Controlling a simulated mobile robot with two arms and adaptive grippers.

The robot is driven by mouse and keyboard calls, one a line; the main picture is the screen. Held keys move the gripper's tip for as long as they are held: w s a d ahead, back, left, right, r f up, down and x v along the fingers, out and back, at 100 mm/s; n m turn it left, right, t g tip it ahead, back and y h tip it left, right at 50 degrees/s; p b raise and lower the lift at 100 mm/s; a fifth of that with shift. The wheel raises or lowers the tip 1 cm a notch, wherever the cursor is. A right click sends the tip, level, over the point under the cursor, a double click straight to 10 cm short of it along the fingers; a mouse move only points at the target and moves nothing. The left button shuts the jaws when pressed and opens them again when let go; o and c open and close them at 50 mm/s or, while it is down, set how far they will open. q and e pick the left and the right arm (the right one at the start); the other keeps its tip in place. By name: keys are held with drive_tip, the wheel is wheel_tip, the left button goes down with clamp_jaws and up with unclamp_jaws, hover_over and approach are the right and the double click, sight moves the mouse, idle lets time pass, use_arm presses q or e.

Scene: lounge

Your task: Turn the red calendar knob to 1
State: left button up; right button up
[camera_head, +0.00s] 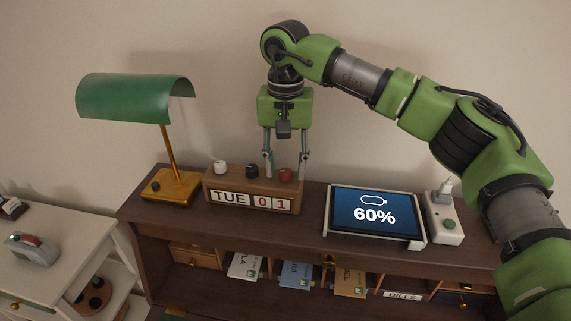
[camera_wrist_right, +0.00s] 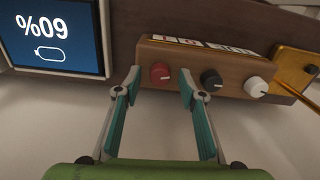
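The wooden desk calendar (camera_head: 233,193) stands on the desk and its front reads "TUE 01". A white knob (camera_head: 220,167), a black knob (camera_head: 252,171) and the red knob (camera_head: 286,174) sit in a row on its top. My right gripper (camera_head: 285,177) points down over the calendar's right end, with its fingers spread. In the right wrist view the red knob (camera_wrist_right: 160,73) lies beyond and between the open fingertips (camera_wrist_right: 160,82), and I see no finger closed on it. The black knob (camera_wrist_right: 211,79) is close to one fingertip. My left gripper is not in view.
A green-shaded lamp (camera_head: 135,97) stands left of the calendar. A tablet showing 60% (camera_head: 374,212) and a white power strip (camera_head: 443,219) are to the right. Envelopes (camera_head: 297,274) fill slots below the desktop. A white side table (camera_head: 60,265) is at left.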

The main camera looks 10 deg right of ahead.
sight(286, 170)
wheel_tip(286, 170, up, 12)
idle(0.5)
